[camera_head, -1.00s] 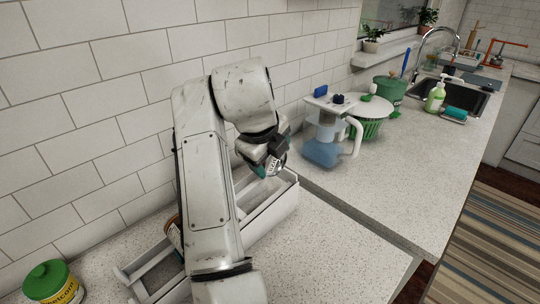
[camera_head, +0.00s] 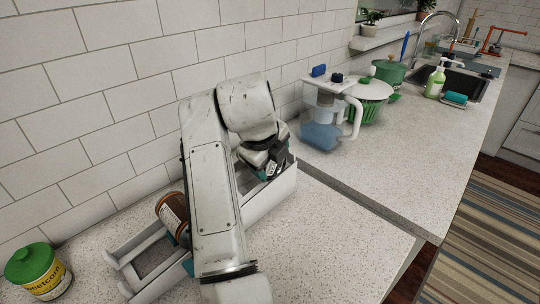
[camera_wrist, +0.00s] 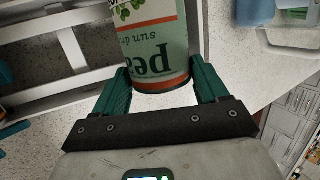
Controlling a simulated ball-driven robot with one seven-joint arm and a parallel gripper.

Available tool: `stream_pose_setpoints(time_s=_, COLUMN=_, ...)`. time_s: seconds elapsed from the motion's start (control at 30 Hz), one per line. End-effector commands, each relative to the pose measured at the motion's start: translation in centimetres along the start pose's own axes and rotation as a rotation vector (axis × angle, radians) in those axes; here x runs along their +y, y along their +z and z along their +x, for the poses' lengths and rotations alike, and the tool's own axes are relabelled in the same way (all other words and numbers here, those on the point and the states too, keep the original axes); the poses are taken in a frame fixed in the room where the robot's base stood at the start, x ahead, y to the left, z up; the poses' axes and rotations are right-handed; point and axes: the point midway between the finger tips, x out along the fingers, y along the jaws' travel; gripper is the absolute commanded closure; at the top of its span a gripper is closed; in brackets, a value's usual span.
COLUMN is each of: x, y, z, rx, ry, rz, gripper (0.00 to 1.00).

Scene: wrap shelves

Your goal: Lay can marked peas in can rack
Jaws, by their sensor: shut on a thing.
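The can marked peas (camera_wrist: 152,45), pale with a green band and an orange-red rim, is between the green fingers of my gripper (camera_wrist: 158,85) in the wrist view. Its printing is upside down there. In the head view my gripper (camera_head: 268,165) is low at the far right end of the can rack, and the can is mostly hidden. The light grey can rack (camera_head: 268,196) stands along the wall, partly behind my arm. Its frame also shows at the left of the wrist view (camera_wrist: 38,50). I cannot tell whether the can touches the rack.
A brown can (camera_head: 172,212) lies tilted in the rack's left part. A sweetcorn can (camera_head: 40,274) with a green lid stands at the far left. A blue-and-white pitcher-like appliance (camera_head: 325,120) stands beyond the rack. The counter in front is clear.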

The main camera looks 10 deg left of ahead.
Motion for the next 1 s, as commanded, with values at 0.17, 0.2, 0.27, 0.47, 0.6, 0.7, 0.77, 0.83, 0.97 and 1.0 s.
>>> stream_pose_setpoints(time_s=0.17, x=0.0, y=0.0, z=0.1, rx=-0.002, ry=-0.002, rz=0.001, gripper=0.71)
stream_pose_setpoints(time_s=0.2, x=0.0, y=0.0, z=0.1, rx=-0.002, ry=-0.002, rz=0.001, gripper=0.71)
stream_pose_setpoints(time_s=0.27, x=0.0, y=0.0, z=0.1, rx=-0.002, ry=-0.002, rz=0.001, gripper=0.71)
stream_pose_setpoints(time_s=0.47, x=0.0, y=0.0, z=0.1, rx=-0.002, ry=-0.001, rz=0.001, gripper=0.11)
stream_pose_setpoints(time_s=0.6, x=0.0, y=0.0, z=0.1, rx=-0.001, ry=-0.001, rz=0.0, gripper=0.0)
stream_pose_setpoints(time_s=0.7, x=0.0, y=0.0, z=0.1, rx=-0.001, ry=-0.001, rz=0.0, gripper=0.0)
stream_pose_setpoints(time_s=0.77, x=0.1, y=-0.1, z=0.2, rx=0.001, ry=0.001, rz=0.0, gripper=0.0)
stream_pose_setpoints(time_s=0.83, x=0.1, y=0.0, z=0.0, rx=0.0, ry=0.0, rz=0.0, gripper=0.0)
stream_pose_setpoints(time_s=0.97, x=0.0, y=0.1, z=-1.2, rx=-0.003, ry=-0.002, rz=0.0, gripper=0.0)
stream_pose_setpoints(time_s=1.0, x=0.1, y=0.1, z=-1.8, rx=-0.003, ry=-0.002, rz=0.0, gripper=0.0)
